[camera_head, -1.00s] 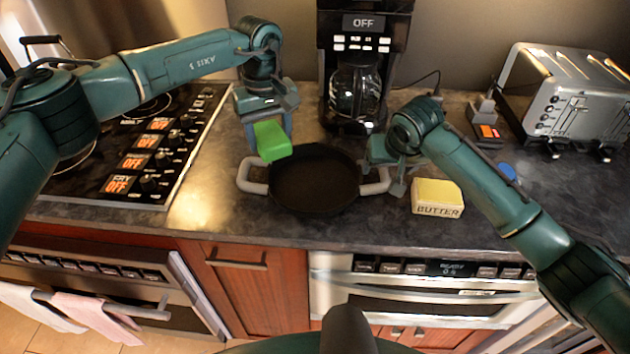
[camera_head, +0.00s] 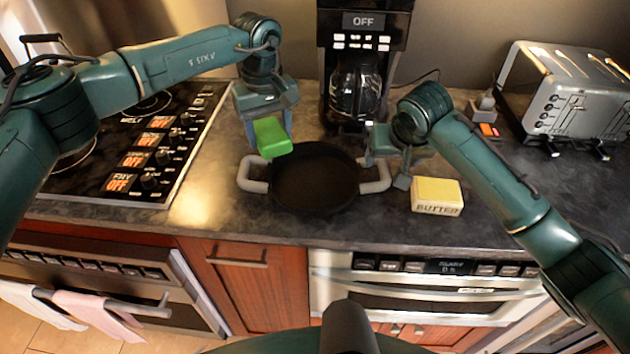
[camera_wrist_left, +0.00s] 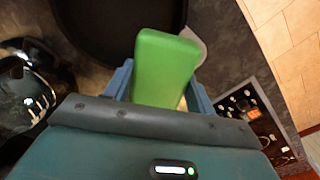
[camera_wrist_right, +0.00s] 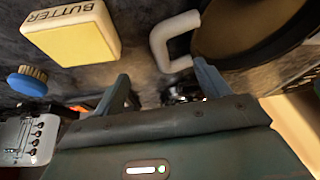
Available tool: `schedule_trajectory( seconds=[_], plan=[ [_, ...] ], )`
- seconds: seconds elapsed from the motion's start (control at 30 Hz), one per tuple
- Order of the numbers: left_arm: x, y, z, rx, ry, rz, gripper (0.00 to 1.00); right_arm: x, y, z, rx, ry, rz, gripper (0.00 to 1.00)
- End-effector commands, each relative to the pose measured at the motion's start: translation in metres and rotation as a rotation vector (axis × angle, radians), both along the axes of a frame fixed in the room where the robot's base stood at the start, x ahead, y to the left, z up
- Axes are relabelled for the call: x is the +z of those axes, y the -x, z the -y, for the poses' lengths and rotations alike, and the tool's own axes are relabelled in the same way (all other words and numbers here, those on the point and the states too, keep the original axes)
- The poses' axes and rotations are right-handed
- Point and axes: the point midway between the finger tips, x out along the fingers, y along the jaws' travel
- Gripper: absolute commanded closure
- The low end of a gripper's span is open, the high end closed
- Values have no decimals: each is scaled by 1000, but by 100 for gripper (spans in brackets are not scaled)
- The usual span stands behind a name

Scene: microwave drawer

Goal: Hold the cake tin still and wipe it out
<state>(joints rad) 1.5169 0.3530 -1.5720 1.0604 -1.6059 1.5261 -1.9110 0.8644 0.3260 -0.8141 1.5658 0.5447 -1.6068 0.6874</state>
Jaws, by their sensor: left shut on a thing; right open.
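The cake tin (camera_head: 313,190) is a round black pan with two grey side handles, standing on the dark counter. My left gripper (camera_head: 268,130) is shut on a green sponge (camera_head: 272,137), at the pan's back left rim, above the left handle (camera_head: 252,176). The sponge also shows between the fingers in the left wrist view (camera_wrist_left: 165,70). My right gripper (camera_head: 388,178) is open beside the pan's right handle (camera_head: 376,178). In the right wrist view the handle (camera_wrist_right: 170,42) lies ahead of the fingers, near the right one, and is not clasped.
A butter block (camera_head: 437,196) sits right of the pan, close to my right gripper. A coffee maker (camera_head: 358,80) stands behind the pan. A toaster (camera_head: 565,95) is at the back right, the stove (camera_head: 150,150) at the left. A blue round thing (camera_wrist_right: 27,82) shows in the right wrist view.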

Motion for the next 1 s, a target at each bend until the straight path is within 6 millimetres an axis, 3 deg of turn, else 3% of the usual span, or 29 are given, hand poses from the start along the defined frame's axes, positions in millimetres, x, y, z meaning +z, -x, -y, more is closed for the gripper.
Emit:
schedule_trajectory(
  seconds=[0.17, 0.5, 0.73, 0.87, 1.0],
  plan=[
    [0, 0, 0, 0, 0, 0, 86, 0, 0, 0, 0, 0, 0, 25],
    [0, 0, 0, 0, 0, 0, 86, 0, 0, 0, 0, 0, 1, 0],
    [0, 0, 0, 0, 0, 0, 86, 1, 0, 0, 0, 0, 1, 0],
    [0, 0, 0, 0, 0, 0, 86, 12, 5, 0, 1, -2, 3, 0],
    [0, 0, 0, 0, 0, 0, 86, 37, 16, 1, 2, -2, 6, 0]
  ],
)
